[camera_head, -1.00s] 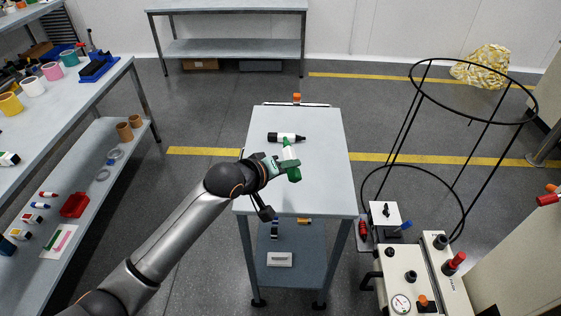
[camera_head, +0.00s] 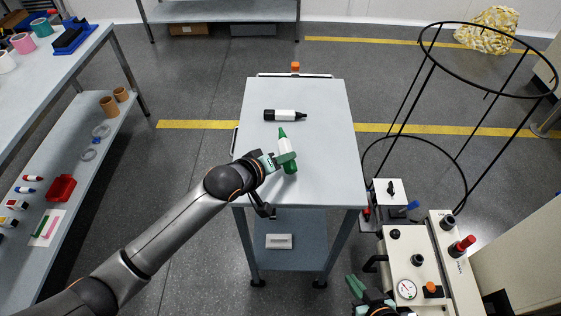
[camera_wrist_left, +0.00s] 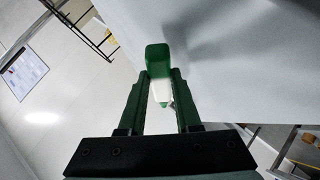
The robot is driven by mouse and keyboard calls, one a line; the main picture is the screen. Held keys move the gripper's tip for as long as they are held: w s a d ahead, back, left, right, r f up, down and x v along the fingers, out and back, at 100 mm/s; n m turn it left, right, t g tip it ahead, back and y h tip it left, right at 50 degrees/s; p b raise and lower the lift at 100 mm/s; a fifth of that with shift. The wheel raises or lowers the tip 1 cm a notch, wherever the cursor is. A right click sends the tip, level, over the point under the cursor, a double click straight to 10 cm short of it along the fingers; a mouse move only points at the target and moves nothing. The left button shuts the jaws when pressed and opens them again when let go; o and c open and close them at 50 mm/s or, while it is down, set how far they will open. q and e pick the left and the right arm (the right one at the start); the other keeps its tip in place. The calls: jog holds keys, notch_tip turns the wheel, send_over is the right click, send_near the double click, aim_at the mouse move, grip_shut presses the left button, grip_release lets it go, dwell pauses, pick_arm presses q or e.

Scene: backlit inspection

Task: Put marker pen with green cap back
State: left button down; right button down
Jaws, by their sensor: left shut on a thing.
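The marker pen with green cap (camera_head: 284,144) is white with green ends. My left gripper (camera_head: 283,159) is shut around it over the small grey table (camera_head: 320,170). In the left wrist view the marker (camera_wrist_left: 159,58) sits between both fingers of the left gripper (camera_wrist_left: 162,95), its green end standing out beyond them. I cannot tell whether it touches the tabletop. A black-and-white marker (camera_head: 285,115) lies on the table behind it. My right gripper (camera_head: 357,287) shows only partly at the bottom edge, and its opening is unclear.
A shelf unit on the left holds a red bin (camera_head: 61,188), several small markers or bottles and a sheet with green and pink strips (camera_head: 48,228). A black wire hoop frame (camera_head: 490,60) and a cream machine (camera_head: 405,262) stand on the right.

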pick_arm(q)
jog(key=shift+f, duration=0.2)
jog(key=shift+f, duration=0.1)
jog(key=c, duration=0.9)
grip_release()
jog(key=shift+r, duration=0.2)
jog(key=p+v, duration=0.1)
jog(key=v, duration=1.1)
